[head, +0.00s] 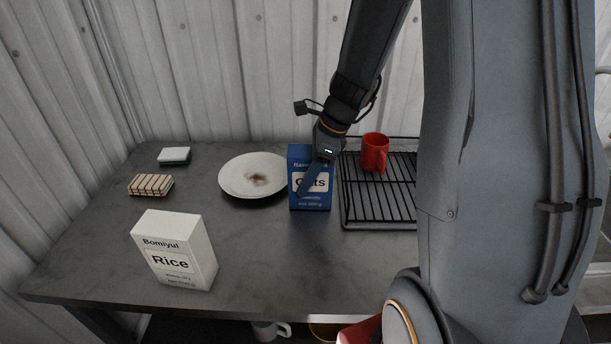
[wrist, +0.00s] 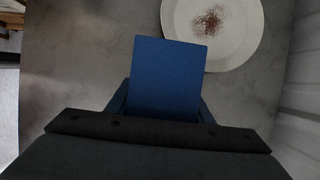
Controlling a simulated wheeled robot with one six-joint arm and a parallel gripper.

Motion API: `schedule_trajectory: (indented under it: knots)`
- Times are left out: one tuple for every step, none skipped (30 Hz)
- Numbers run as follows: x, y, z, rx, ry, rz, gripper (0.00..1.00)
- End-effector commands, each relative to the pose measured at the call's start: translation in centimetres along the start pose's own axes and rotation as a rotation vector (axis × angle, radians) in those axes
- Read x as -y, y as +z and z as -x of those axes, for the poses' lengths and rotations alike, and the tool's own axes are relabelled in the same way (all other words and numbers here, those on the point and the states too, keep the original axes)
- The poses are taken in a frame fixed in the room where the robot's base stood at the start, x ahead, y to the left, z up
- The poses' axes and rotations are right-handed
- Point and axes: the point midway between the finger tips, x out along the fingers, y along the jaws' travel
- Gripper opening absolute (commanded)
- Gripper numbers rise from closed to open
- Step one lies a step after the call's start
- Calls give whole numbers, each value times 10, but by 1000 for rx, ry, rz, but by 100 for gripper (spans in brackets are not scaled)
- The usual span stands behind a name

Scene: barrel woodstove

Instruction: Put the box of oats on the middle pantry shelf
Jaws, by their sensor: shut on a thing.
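The box of oats (head: 322,199) is a blue carton with a white label. It stands upright on the grey table, between the plate and the black rack. My gripper (head: 317,178) comes down from above and is shut on the box, with one finger across its front face. In the wrist view the blue top of the box (wrist: 166,75) shows between the two fingers of my gripper (wrist: 164,100). I cannot tell whether the box still touches the table. No pantry shelf can be made out in either view.
A dirty white plate (head: 234,184) lies just left of the box. A black wire rack (head: 375,213) with a red mug (head: 374,150) is close on its right. A white rice box (head: 180,252), a striped sponge or cloth (head: 151,185) and a green-white sponge (head: 174,156) are at left. The front middle table (head: 270,260) is clear.

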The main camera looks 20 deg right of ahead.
Motion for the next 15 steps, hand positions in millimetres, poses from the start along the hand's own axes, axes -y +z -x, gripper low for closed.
schedule_trajectory:
  knots:
    - [0,0,1,0,-1,0,7]
    - [0,0,1,0,-1,0,7]
    - [0,0,0,0,-1,0,7]
    - [0,0,0,0,-1,0,7]
    - [0,0,-1,0,-1,0,7]
    - [0,-1,-2,0,-1,0,7]
    - [0,-1,-3,0,-1,0,7]
    - [0,-1,-2,0,0,0,52]
    - [0,-1,-2,0,0,0,59]
    - [0,-1,-2,0,0,0,64]
    - [0,-1,-2,0,0,0,66]
    - [0,-1,-2,0,0,0,66]
    - [0,-1,-2,0,0,0,66]
    - [0,-1,-2,0,0,0,66]
    - [0,-1,-2,0,0,0,66]
